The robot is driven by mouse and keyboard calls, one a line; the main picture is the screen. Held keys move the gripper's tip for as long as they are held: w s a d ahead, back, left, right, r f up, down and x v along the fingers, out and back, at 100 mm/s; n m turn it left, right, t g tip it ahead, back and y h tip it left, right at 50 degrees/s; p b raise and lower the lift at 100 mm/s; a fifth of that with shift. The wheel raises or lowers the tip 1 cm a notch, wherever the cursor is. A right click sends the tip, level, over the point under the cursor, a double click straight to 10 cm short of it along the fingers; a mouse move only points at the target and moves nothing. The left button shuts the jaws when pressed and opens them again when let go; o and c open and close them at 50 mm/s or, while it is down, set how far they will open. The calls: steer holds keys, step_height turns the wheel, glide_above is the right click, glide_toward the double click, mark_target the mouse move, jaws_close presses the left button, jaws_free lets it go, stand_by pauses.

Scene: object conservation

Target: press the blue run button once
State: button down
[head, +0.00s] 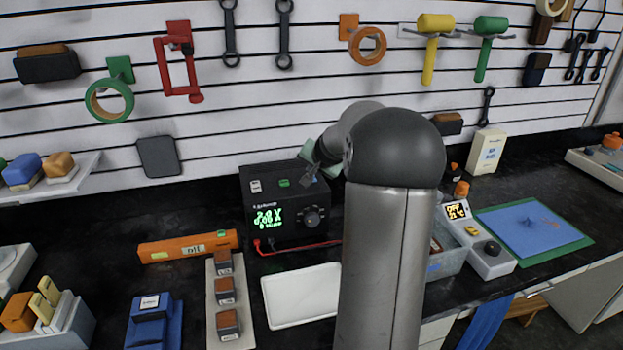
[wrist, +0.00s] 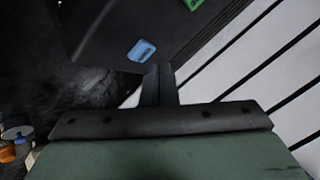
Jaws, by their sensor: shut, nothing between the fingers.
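In the wrist view a blue button (wrist: 141,50) shows on the black box, with a green button (wrist: 195,3) at the top edge. My gripper (wrist: 159,70) is shut and empty, its fingertips just below and right of the blue button in that picture. Whether they touch it I cannot tell. In the head view my gripper (head: 309,176) is at the box's upper right; I cannot make out the blue button there.
A red lead (head: 300,247) runs from the supply's front. An orange level (head: 188,246), a white tray (head: 300,296) and a strip with dark blocks (head: 226,291) lie before it. A grey device (head: 478,240) and blue mat (head: 530,229) are at right.

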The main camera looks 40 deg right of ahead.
steer(key=shift+f, duration=0.2)
stand_by(0.6)
steer(key=shift+f+b, duration=0.25)
steer(key=shift+b, duration=0.45)
steer(key=shift+f+b, duration=0.4)
steer(key=shift+b, duration=0.1)
steer(key=shift+r, duration=0.15)
stand_by(0.5)
steer(key=shift+r+p, duration=0.4)
steer(key=shift+r, duration=0.25)
steer(key=shift+r+p, duration=1.55)
steer(key=shift+r, duration=1.05)
steer(key=shift+f, duration=0.1)
